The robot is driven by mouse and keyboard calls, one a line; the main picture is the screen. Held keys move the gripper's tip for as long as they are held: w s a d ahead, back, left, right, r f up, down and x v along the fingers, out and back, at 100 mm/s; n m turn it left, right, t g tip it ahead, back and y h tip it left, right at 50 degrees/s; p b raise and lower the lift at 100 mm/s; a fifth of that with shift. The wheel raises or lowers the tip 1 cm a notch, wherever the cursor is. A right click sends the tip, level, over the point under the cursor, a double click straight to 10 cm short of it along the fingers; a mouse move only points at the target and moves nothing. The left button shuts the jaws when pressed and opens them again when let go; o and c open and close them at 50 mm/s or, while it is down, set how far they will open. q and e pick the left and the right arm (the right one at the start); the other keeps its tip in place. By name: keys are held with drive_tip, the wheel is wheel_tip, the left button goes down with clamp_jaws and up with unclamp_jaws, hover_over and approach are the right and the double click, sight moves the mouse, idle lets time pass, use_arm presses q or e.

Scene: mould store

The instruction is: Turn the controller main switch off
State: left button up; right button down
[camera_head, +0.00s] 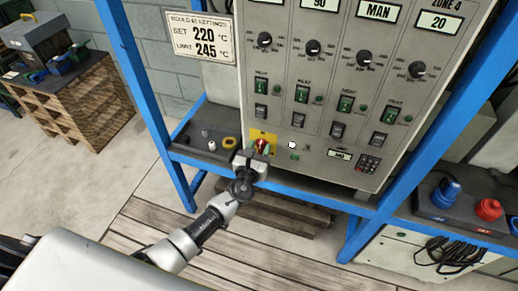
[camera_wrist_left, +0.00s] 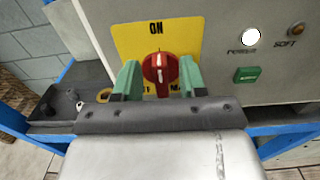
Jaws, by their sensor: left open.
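The controller (camera_head: 330,150) is a light grey cabinet in a blue frame. Its main switch (camera_wrist_left: 159,69) is a red rotary knob with a white mark, on a yellow plate (camera_wrist_left: 130,38). The plate reads "ON" at its top edge in the left wrist view; its lower lettering is partly hidden by my gripper. In the head view the red knob (camera_head: 262,146) is partly covered. My left gripper (camera_wrist_left: 159,78) is open, its green fingers on either side of the knob; I cannot tell whether they touch it. My right gripper is not in view.
A green switch (camera_wrist_left: 247,74) and a white round lamp (camera_wrist_left: 251,37) sit right of the plate. Rocker switches and dials (camera_head: 314,47) fill the panel above. Blue posts (camera_head: 143,95) flank the cabinet. A dark shelf (camera_head: 207,133) with small items lies to the left.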

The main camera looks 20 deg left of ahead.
use_arm(q)
clamp_jaws()
idle(0.3)
drive_tip(key=shift+f+n+b, duration=0.1)
drive_tip(key=shift+n+b, duration=0.3)
drive_tip(key=shift+n, duration=0.1)
drive_tip(key=shift+a+f+n+b, duration=0.2)
drive_tip(key=shift+n+b, duration=1.05)
drive_tip(key=shift+n, duration=1.55)
drive_tip(key=shift+a+f+n+b, duration=0.25)
drive_tip(key=shift+n+b, duration=1.05)
drive_tip(key=shift+n, duration=1.5)
drive_tip(key=shift+a+f+n+b, duration=0.2)
drive_tip(key=shift+n+b, duration=1.05)
drive_tip(key=shift+n, duration=1.55)
